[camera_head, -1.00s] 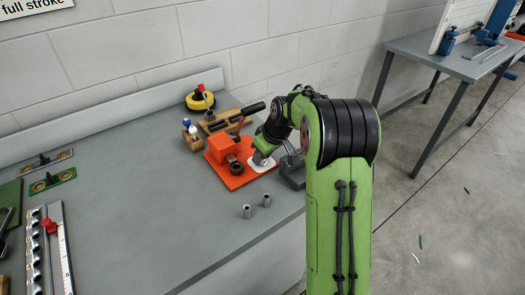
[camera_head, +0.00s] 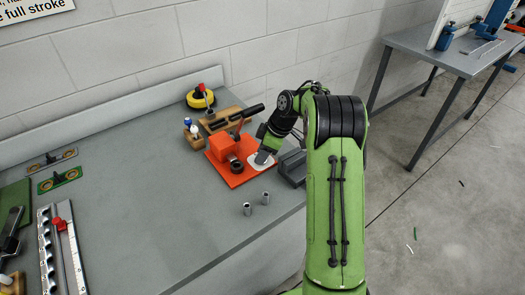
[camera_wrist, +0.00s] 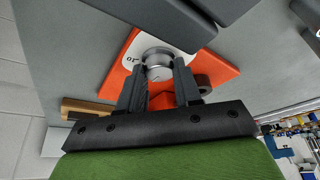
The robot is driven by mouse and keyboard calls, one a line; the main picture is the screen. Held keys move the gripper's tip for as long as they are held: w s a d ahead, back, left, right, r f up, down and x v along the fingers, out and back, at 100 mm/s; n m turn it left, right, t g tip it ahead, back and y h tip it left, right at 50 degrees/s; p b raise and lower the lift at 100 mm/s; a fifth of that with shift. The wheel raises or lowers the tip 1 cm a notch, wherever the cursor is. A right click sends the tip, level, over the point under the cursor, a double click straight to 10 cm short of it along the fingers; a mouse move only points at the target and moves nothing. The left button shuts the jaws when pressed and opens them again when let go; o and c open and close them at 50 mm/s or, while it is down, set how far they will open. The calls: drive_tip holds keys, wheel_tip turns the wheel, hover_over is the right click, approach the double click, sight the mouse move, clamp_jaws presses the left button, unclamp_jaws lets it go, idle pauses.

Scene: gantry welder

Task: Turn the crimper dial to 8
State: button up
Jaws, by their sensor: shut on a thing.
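The orange crimper (camera_head: 221,148) stands on the grey bench with its black-gripped lever (camera_head: 246,115) rising to the right. In the wrist view its orange base (camera_wrist: 117,77) carries a white dial plate (camera_wrist: 134,47) with "10" legible. My gripper (camera_wrist: 159,74) is shut on the round metal dial knob (camera_wrist: 158,62), one finger on each side. In the head view my gripper (camera_head: 262,158) reaches down over the plate at the crimper's right side and hides the knob. I cannot read which number the dial points to.
Two small metal cylinders (camera_head: 256,204) stand in front of the crimper. A dark grey block (camera_head: 291,168) sits close to its right. Behind are a wooden tool rack (camera_head: 222,121) and a yellow tape roll (camera_head: 200,98). The bench middle is clear.

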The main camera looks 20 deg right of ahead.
idle(0.4)
drive_tip(key=o, duration=1)
drive_tip(key=shift+o, duration=0.2)
drive_tip(key=p+v, duration=0.5)
drive_tip(key=v, duration=1)
drive_tip(key=shift+d+r, duration=0.25)
drive_tip(key=shift+r, duration=0.1)
drive_tip(key=shift+s, duration=0.1)
